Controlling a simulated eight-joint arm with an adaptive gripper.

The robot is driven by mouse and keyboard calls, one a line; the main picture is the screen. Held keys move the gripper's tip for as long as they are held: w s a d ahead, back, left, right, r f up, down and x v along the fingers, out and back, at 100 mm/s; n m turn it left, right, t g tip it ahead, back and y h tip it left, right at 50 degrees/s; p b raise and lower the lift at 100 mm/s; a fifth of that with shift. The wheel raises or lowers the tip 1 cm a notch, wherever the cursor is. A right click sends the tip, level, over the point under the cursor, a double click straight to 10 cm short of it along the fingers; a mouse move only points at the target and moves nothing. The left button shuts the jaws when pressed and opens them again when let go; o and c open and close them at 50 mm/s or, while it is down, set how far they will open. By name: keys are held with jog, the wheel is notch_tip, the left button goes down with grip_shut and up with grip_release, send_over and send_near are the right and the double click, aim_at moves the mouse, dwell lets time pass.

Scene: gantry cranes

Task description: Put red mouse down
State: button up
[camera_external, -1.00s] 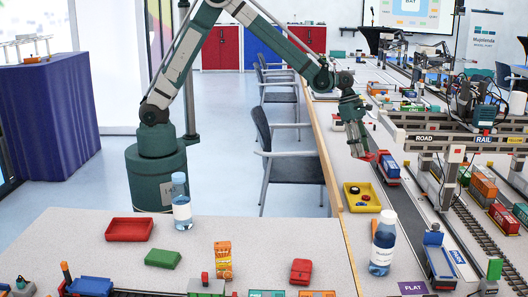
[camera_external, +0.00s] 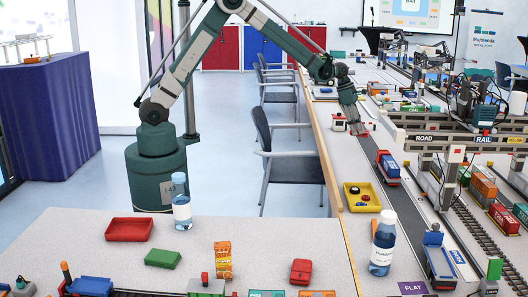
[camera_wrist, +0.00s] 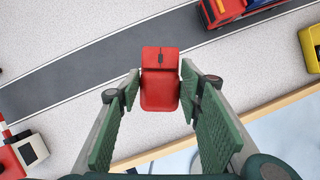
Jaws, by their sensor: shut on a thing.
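The red mouse (camera_wrist: 160,92) sits between the two green fingers of my gripper (camera_wrist: 163,85) in the wrist view, its buttons and wheel facing the camera. My gripper is shut on it. In the external view my gripper (camera_external: 358,129) is low over the far table, left of the grey road. A bit of red shows at its tip, too small to make out. I cannot tell whether the mouse touches the table.
A red truck (camera_wrist: 222,10) stands on the dark road (camera_wrist: 90,70) and a yellow tray (camera_external: 362,205) lies nearer. A white and red model (camera_external: 338,122) stands just left of my gripper. The table edge (camera_wrist: 265,108) is close by.

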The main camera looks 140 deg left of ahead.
jog(key=shift+s+a, duration=0.35)
dwell(0.3)
jog(key=b, duration=0.1)
send_over(359, 154)
jog(key=s, duration=0.2)
jog(key=shift+w+d+f, duration=0.1)
jog(key=shift+d+f, duration=0.1)
jog(key=shift+f, duration=1.4)
jog(key=shift+w+d+f, duration=0.1)
jog(key=shift+d+f, duration=0.05)
jog(key=shift+f, duration=1.4)
jog(key=shift+f+b, duration=0.55)
jog(key=shift+f, duration=1.3)
jog(key=shift+f, duration=0.2)
jog(key=o, duration=0.9)
